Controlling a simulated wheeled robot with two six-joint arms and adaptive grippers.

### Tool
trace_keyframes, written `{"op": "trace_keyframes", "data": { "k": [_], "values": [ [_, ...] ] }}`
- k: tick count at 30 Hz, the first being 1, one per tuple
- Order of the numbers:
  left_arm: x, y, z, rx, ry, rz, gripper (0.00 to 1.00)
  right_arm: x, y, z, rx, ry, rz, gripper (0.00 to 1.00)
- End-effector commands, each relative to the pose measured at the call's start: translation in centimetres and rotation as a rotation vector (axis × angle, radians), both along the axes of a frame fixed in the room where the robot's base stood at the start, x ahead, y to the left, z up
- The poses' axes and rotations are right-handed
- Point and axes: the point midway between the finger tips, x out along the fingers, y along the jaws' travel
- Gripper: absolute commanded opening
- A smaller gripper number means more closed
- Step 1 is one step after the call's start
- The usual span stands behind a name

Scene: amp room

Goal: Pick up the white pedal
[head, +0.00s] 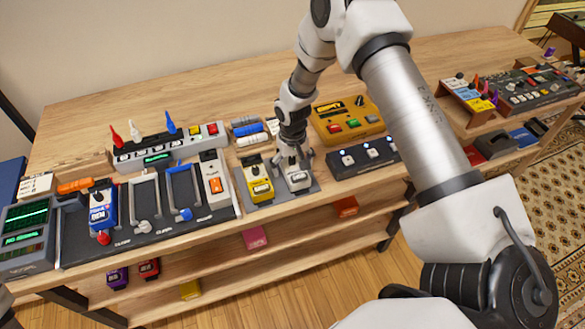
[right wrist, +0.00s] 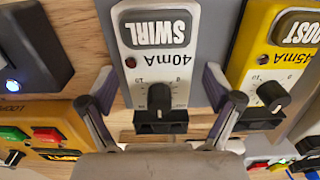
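The white pedal (head: 298,180), labelled SWIRL, sits on a grey board on the wooden bench in the head view, just right of a yellow pedal. In the right wrist view the white pedal (right wrist: 157,60) fills the middle, with its black knob towards my palm. My right gripper (head: 293,158) is over the pedal's far end. In the right wrist view its fingers (right wrist: 160,88) are open, one on each side of the pedal. A gap shows at the right finger; the left finger is close to the pedal's edge, contact unclear.
The yellow BOOST pedal (right wrist: 275,70) stands close beside my right finger. A dark pedal with several switches (head: 362,155) is on the other side. A yellow looper box (head: 347,120) stands behind. The bench's back strip (head: 200,85) is clear.

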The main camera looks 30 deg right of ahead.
Motion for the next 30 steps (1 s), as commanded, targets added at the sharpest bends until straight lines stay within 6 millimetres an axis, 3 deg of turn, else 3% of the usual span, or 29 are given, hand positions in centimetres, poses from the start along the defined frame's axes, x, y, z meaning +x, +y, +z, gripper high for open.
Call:
{"op": "trace_keyframes", "data": {
  "k": [1,6,17,26,30],
  "values": [
    [0.0,0.0,0.0,0.000,0.000,0.000,0.40,0.0,0.0,0.0,0.000,0.000,0.000,0.67],
    [0.0,0.0,0.0,0.000,0.000,0.000,0.40,0.0,0.0,0.0,0.000,0.001,0.000,0.07],
    [0.0,0.0,-0.1,0.000,0.000,0.000,0.40,0.0,0.0,0.3,0.000,0.000,0.000,0.07],
    [0.0,0.0,-1.3,0.000,0.000,0.000,0.40,0.1,0.0,3.2,0.001,-0.004,0.000,0.07],
    [0.0,0.0,-1.9,0.000,0.000,0.000,0.40,-2.0,1.4,3.6,-0.001,0.002,0.004,0.07]
  ]
}}
